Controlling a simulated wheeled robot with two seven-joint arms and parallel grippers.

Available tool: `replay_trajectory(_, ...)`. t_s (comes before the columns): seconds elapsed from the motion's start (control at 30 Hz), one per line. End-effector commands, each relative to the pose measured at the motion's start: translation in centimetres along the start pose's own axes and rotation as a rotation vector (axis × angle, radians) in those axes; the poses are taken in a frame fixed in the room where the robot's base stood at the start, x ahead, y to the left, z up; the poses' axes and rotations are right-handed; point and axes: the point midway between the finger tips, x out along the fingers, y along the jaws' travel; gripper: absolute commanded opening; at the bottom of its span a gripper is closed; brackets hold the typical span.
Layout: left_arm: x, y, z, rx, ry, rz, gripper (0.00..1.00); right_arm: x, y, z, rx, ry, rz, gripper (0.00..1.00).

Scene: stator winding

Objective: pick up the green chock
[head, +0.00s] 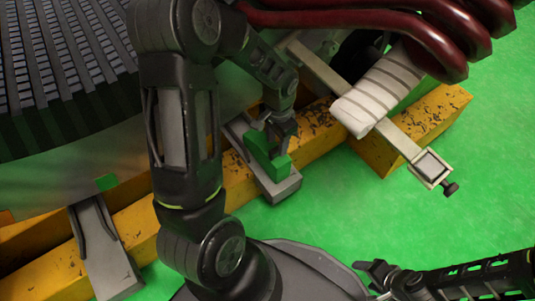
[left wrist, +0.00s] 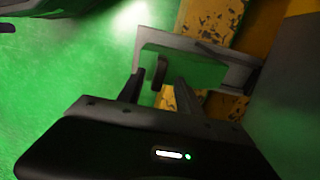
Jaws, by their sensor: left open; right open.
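The green chock (head: 262,149) is a block with a raised part, sitting on a grey metal bracket (head: 284,188) fixed across the yellow beam. In the left wrist view the chock (left wrist: 200,70) lies just beyond my fingers. My left gripper (head: 283,130) is open, pointing down at the chock's right side; its fingers (left wrist: 160,85) are close to the chock, and I cannot tell whether they touch it. The gripper partly hides the chock in the head view. My right gripper (head: 372,278) is open and empty at the lower right, far from the chock.
A worn yellow beam (head: 325,140) runs diagonally below. A large dark ribbed stator (head: 60,70) stands at upper left. Thick dark red cables (head: 400,30) and a white wrapped piece (head: 375,98) are at upper right. Another grey bracket (head: 105,255) is lower left. Green floor is open at right.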

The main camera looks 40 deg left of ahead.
Motion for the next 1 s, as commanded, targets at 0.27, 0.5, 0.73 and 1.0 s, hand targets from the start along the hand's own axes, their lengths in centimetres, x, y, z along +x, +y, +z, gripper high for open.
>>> replay_trajectory(0.27, 4.0, 0.2, 0.0, 0.000, -0.002, 0.001, 0.42, 2.5, 0.8, -0.2, 0.001, 0.012, 0.000, 0.62)
replay_trajectory(0.5, 3.9, 0.1, 0.0, 0.000, 0.000, 0.001, 0.42, 2.4, 0.7, -0.2, 0.001, 0.013, 0.000, 0.62)
replay_trajectory(0.73, 3.9, 0.1, 0.0, 0.000, 0.000, 0.001, 0.42, 2.4, 0.7, -0.2, 0.001, 0.013, 0.000, 0.62)
replay_trajectory(1.0, 3.9, 0.1, 0.0, 0.000, 0.000, 0.001, 0.33, 2.4, 0.7, -0.2, 0.001, 0.012, 0.000, 0.62)
